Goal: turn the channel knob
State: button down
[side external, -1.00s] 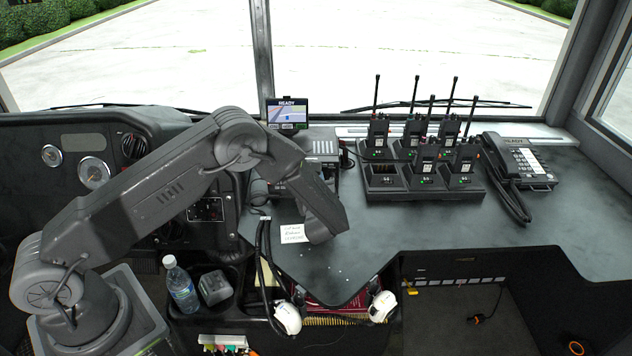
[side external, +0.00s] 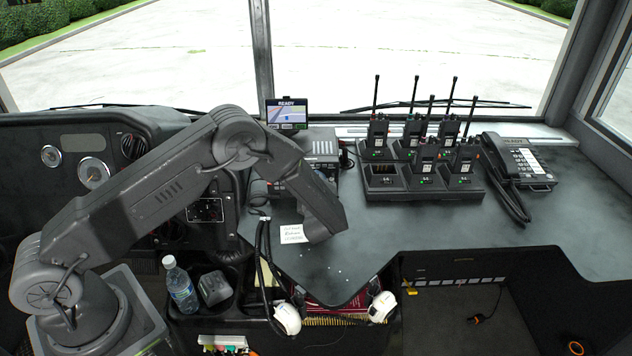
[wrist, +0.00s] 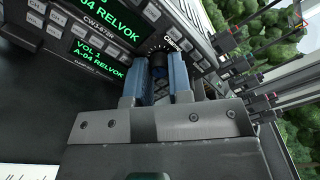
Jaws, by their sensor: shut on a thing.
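The channel knob (wrist: 158,58) is a small dark round knob on the front of the radio (wrist: 110,42). It is in the wrist view, under a partly covered label that begins with "C". My gripper (wrist: 160,66) has two blue fingers, one on each side of the knob, and is shut on it. Green displays on the radio show "A-04 RELVOK", and the lower one also shows "VOL". In the side external view the radio (side external: 323,148) stands on the dash behind my arm. There my arm hides the knob and most of the gripper.
Several handheld radios in a charger (side external: 425,185) and a desk phone (side external: 520,165) are to the right. A paper note (side external: 292,234) lies on the desk. A bottle (side external: 181,288) stands below my arm.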

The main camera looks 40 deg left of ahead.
dwell(0.3)
jog(key=c, duration=1.3)
grip_release()
jog(key=v, duration=1.4)
jog(key=shift+r, duration=0.1)
